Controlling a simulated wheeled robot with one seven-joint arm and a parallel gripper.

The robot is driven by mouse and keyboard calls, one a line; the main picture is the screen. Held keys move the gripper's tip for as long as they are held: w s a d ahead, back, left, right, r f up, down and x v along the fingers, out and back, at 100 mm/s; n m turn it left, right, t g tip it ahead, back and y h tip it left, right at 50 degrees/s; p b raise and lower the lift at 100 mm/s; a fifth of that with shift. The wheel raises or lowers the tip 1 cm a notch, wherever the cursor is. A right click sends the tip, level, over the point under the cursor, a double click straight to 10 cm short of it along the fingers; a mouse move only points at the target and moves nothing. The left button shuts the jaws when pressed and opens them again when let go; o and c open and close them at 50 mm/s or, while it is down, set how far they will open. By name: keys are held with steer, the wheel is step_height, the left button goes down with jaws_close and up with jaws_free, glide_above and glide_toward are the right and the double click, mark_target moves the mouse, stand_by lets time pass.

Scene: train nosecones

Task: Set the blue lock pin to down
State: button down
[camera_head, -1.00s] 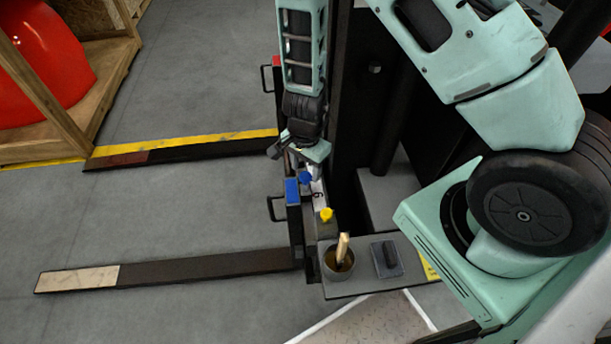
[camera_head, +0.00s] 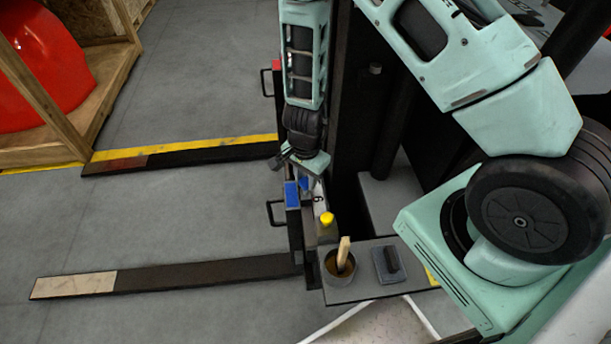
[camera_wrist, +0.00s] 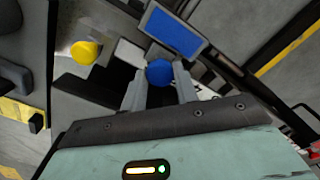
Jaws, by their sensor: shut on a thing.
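The blue lock pin's round blue knob (camera_wrist: 160,72) sits between the two grey fingers of my gripper (camera_wrist: 158,88) in the wrist view, and the fingers are shut on it. In the head view the blue knob (camera_head: 304,183) shows only in part, just below my gripper (camera_head: 300,166). The pin's shaft is hidden, so I cannot tell its setting. A flat blue rectangular block (camera_wrist: 172,30) stands just beyond the knob in the wrist view.
A yellow knob (camera_head: 327,218) stands near the blue one. A small shelf (camera_head: 352,291) holds a cup (camera_head: 337,271) with a wooden-handled tool and a dark block (camera_head: 388,264). Two long forks (camera_head: 200,270) reach left over open floor. A wooden crate (camera_head: 119,75) holds a red nosecone (camera_head: 45,75).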

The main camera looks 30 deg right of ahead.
step_height(320, 180, down, 3)
steer(key=shift+r+b, duration=0.2)
steer(key=shift+b, duration=0.45)
steer(key=c, duration=1.1)
jaws_free()
steer(key=shift+o, duration=0.2)
steer(key=shift+r, duration=0.1)
step_height(320, 180, up, 17)
steer(key=p, duration=0.6)
steer(key=shift+r+p, duration=0.15)
steer(key=shift+p, duration=0.2)
